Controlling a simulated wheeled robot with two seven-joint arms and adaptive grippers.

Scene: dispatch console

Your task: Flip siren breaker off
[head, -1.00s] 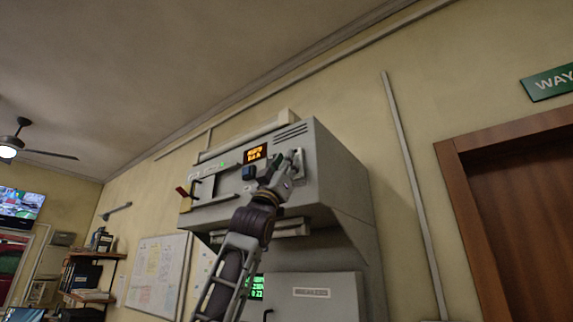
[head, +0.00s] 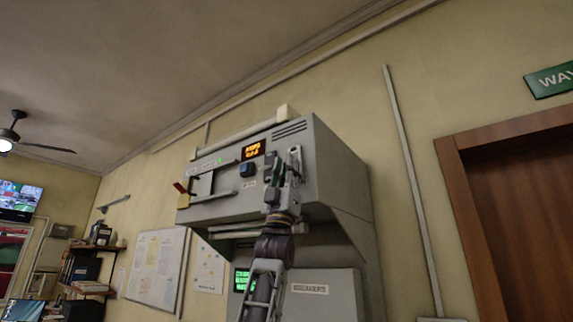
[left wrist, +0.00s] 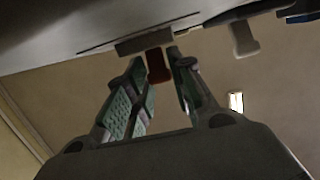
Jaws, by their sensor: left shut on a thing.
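A grey wall console (head: 335,165) carries the panel with an amber display (head: 253,150) and a dark blue button (head: 248,170). My left gripper (head: 284,172) is at the right part of the panel's front, right of the button. In the left wrist view its fingers (left wrist: 160,95) are closed about a small red-brown lever (left wrist: 158,66) hanging from a grey mount. The gripper hides this lever in the head view. Its label is not readable, so I cannot confirm it is the siren breaker. My right gripper is out of view.
A red-tipped lever (head: 181,188) and a rail handle (head: 212,197) stand out on the panel's left. Another pale switch (left wrist: 243,38) is right of the fingers in the wrist view. A lower cabinet (head: 322,295) is below. A wooden door (head: 525,200) is at right.

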